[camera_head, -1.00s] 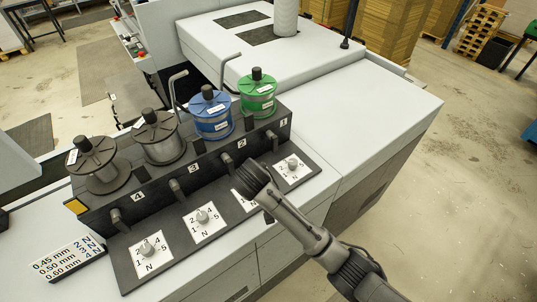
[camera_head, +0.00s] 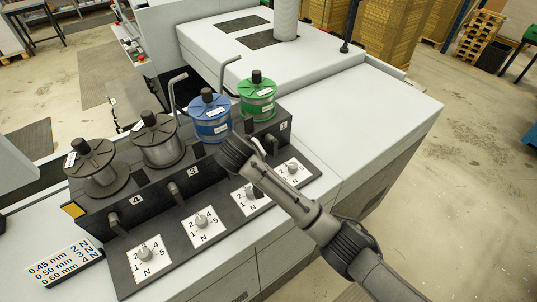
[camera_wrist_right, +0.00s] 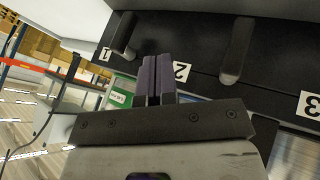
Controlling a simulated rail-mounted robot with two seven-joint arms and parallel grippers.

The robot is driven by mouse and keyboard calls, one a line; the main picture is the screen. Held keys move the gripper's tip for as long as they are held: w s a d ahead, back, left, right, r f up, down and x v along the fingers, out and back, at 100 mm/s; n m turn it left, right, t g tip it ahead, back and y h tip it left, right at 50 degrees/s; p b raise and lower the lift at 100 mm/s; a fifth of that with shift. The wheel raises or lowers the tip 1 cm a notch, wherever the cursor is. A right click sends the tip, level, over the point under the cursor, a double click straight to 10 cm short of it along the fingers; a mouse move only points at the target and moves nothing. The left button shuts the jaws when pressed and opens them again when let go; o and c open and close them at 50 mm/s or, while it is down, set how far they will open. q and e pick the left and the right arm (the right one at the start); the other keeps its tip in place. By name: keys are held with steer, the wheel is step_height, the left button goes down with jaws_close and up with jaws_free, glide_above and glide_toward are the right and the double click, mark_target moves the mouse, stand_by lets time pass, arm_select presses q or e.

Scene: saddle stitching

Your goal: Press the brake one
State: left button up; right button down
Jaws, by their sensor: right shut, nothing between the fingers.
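The brake levers stick out of the dark panel front, each beside a number. The lever of brake one (camera_head: 271,143) is at the right end by the label 1, below the green spool (camera_head: 257,97); it also shows in the right wrist view (camera_wrist_right: 123,35). My right gripper (camera_wrist_right: 157,82) is shut and empty. Its fingertips are close to the label 2, between lever one and lever two (camera_wrist_right: 237,50), apart from lever one. In the head view my right wrist (camera_head: 238,152) hides lever two and the fingers mostly. My left gripper is not in view.
The blue spool (camera_head: 209,117) and two grey spools stand on the panel top. Dials on white plates, such as dial one (camera_head: 292,169), lie on the sloped strip below. The white cover to the right is clear.

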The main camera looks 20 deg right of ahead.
mark_target(274, 147)
steer(key=p+x, duration=0.1)
steer(key=x, duration=0.8)
steer(key=shift+d+p, duration=0.1)
steer(key=shift+p, duration=0.2)
steer(key=shift+w+d+r+p, duration=0.1)
steer(key=shift+d+p, duration=0.15)
steer(key=shift+d, duration=0.25)
steer(key=shift+w+d+r+p, duration=0.1)
steer(key=shift+d+p, duration=0.15)
steer(key=shift+d, duration=0.3)
steer(key=shift+w+d+f, duration=0.15)
steer(key=shift+w+d, duration=0.05)
steer(key=shift+d, duration=0.6)
steer(key=shift+a+f, duration=0.1)
steer(key=shift+f, duration=0.05)
steer(key=shift+h, duration=0.3)
steer(key=shift+b, duration=0.35)
